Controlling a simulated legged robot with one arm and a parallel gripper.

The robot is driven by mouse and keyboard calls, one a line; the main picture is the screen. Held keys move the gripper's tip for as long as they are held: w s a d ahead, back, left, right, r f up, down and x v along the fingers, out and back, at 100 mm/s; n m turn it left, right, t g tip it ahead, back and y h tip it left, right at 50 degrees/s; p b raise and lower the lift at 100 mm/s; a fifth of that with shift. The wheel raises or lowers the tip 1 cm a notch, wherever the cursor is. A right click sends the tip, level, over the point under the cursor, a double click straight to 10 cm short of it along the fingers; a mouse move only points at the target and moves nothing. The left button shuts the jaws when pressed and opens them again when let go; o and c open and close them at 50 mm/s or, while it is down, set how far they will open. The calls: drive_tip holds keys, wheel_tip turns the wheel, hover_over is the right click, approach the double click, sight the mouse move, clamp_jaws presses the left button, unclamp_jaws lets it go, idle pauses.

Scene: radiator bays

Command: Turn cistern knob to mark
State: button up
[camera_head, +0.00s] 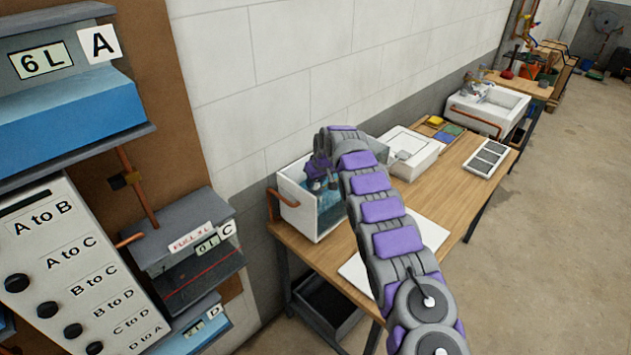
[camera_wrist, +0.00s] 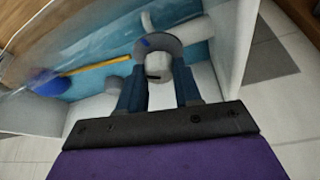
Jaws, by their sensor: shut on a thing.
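The cistern is an open white box (camera_head: 329,222) with a clear front and blue water, on the wooden bench. My gripper (camera_head: 318,176) reaches into its top from above. In the wrist view, the gripper (camera_wrist: 158,82) has its two dark blue fingers on either side of a pale grey knob (camera_wrist: 158,67) and is shut on it. A darker grey ring (camera_wrist: 171,43) sits around the knob's far side, with a small blue mark (camera_wrist: 145,42) on it. A blue float (camera_wrist: 48,82) on a yellow rod (camera_wrist: 95,65) lies to the left. The head view does not show the knob clearly.
A white sheet (camera_head: 358,273) lies beside the cistern. A panel with several black knobs (camera_head: 60,260) stands at left. The floor (camera_head: 560,230) at right is clear.

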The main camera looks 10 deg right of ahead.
drive_tip(key=c, duration=0.3)
drive_tip(key=shift+r+m, duration=0.1)
drive_tip(key=shift+m, duration=0.3)
drive_tip(key=shift+a+m+h+p, duration=0.2)
drive_tip(key=shift+m+h+p, duration=0.4)
drive_tip(key=shift+m+p, duration=0.45)
drive_tip(key=shift+m+h, duration=0.9)
drive_tip(key=shift+m, duration=1.65)
drive_tip(key=o, duration=1)
drive_tip(key=shift+a, duration=0.1)
